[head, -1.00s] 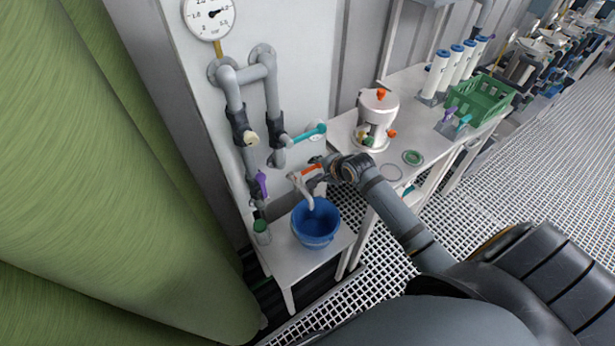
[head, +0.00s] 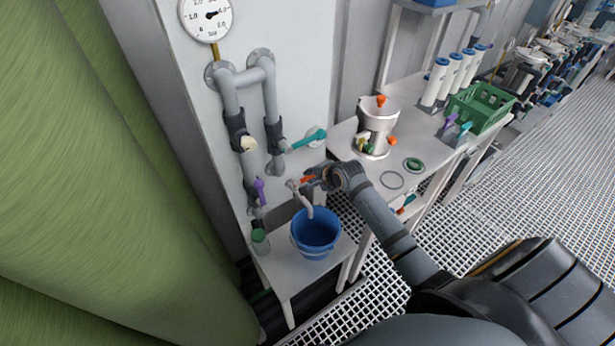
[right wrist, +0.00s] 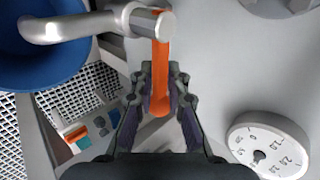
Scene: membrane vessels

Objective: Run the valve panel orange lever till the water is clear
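The orange lever (head: 307,180) is on the pipe valve above the blue bucket (head: 316,236). In the right wrist view the orange lever (right wrist: 161,60) runs from the grey valve end down between my fingers. My right gripper (head: 318,175) is at the lever. In the wrist view its fingertips (right wrist: 161,85) lie close on both sides of the lever, shut on it. The pale curved spout (head: 308,207) points down into the bucket, which also shows in the wrist view (right wrist: 45,70). I cannot tell the water's clarity. My left gripper is not in view.
The valve panel has a teal lever (head: 310,139), a purple lever (head: 259,190) and a gauge (head: 206,16). A green-capped jar (head: 260,242) stands left of the bucket. A white vessel (head: 376,127) and a green crate (head: 483,106) are on the bench at right. A large green surface fills the left.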

